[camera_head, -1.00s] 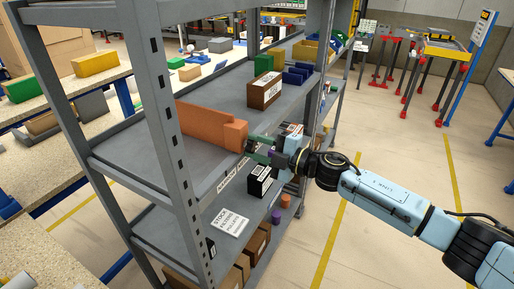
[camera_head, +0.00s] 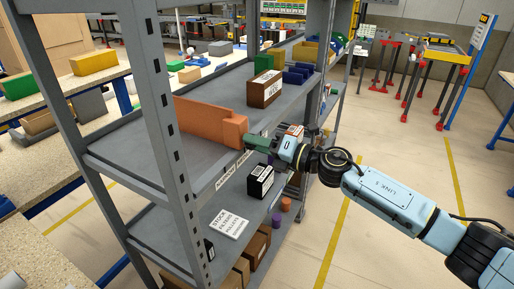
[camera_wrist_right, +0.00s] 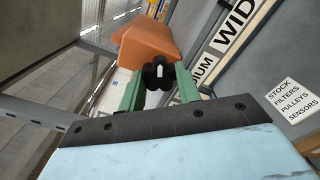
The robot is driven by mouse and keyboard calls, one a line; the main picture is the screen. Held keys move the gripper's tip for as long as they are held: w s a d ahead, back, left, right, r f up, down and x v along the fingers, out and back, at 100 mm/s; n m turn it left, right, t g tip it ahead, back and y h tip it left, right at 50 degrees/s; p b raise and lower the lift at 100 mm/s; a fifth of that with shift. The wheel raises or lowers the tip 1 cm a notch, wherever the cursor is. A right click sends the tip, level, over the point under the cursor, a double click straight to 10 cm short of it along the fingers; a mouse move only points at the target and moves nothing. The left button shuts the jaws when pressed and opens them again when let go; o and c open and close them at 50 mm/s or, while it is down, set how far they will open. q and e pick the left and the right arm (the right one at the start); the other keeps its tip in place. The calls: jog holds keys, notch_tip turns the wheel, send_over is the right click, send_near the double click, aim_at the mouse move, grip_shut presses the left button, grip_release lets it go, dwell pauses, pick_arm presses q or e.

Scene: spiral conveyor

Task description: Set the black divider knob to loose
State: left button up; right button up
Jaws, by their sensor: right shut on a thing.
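The black divider knob (camera_wrist_right: 158,73) shows in the right wrist view, with a white mark on its face. It sits at the end of an orange divider block (camera_wrist_right: 146,43), which also lies on the middle shelf in the head view (camera_head: 205,122). My right gripper (camera_wrist_right: 160,84) has its green fingers on both sides of the knob, shut on it. In the head view my right gripper (camera_head: 252,144) is at the block's front end, and the knob is hidden there. My left gripper is not in view.
A grey shelf post (camera_head: 163,110) stands left. A black box (camera_head: 260,182) and a white stock sign (camera_head: 229,224) are below. Open floor lies right.

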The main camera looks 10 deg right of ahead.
jog(key=shift+w+f+n+b, duration=0.1)
jog(key=shift+n+b, duration=4)
jog(key=shift+n, duration=2.8)
jog(key=o, duration=1)
jog(key=shift+d, duration=0.1)
jog(key=shift+b+v, duration=1.4)
jog(key=shift+v, duration=5.3)
